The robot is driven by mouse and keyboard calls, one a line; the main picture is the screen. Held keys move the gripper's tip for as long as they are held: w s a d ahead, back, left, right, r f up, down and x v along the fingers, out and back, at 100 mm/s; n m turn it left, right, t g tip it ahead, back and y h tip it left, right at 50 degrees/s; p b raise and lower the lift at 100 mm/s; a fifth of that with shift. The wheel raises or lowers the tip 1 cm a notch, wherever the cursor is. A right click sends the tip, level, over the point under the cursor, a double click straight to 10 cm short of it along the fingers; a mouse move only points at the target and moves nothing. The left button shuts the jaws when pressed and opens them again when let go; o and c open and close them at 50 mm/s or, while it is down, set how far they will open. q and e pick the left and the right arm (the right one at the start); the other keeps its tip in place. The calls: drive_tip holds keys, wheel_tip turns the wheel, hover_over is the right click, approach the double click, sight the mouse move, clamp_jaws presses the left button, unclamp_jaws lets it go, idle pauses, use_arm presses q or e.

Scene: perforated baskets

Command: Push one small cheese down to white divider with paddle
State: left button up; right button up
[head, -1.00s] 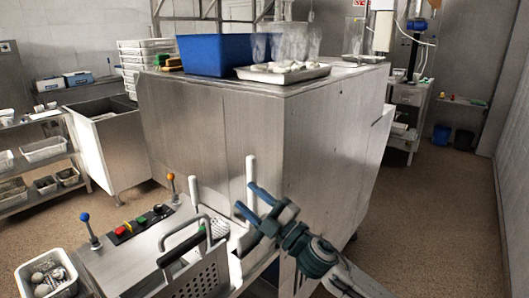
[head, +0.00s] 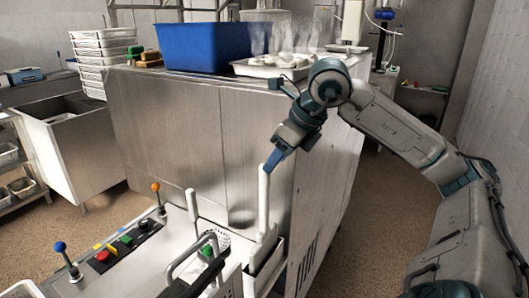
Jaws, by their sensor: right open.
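A white upright handle (head: 264,205), apparently the paddle's, stands in a narrow channel at the right of the metal workstation. My right gripper (head: 272,160) is open at the top of this handle, fingers pointing down. I cannot tell whether the fingers touch it or straddle it. A second white upright (head: 192,204) stands further left. Small white pieces, possibly cheeses (head: 287,59), lie on a tray (head: 262,71) on the large steel cabinet. No small cheese or white divider can be made out in the channel. My left gripper is not in view.
The steel cabinet (head: 180,130) stands close behind the handle, with a blue tub (head: 205,48) on top. A control panel (head: 120,246) with levers is at left. A basket handle (head: 190,255) and a perforated basket part (head: 223,238) are near the front.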

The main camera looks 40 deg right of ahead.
sight(264, 174)
drive_tip(key=f, duration=0.4)
drive_tip(key=shift+w+a+f+p, duration=0.1)
drive_tip(key=shift+w+p, duration=0.15)
drive_tip(key=shift+p, duration=0.05)
drive_tip(key=x, duration=0.4)
drive_tip(key=shift+w+a+p, duration=0.1)
drive_tip(key=shift+w+p, duration=0.2)
drive_tip(key=shift+w, duration=0.2)
drive_tip(key=shift+f, duration=0.3)
clamp_jaws()
drive_tip(key=shift+r, duration=0.25)
drive_tip(key=shift+r+p, duration=1)
drive_tip(key=shift+p, duration=0.1)
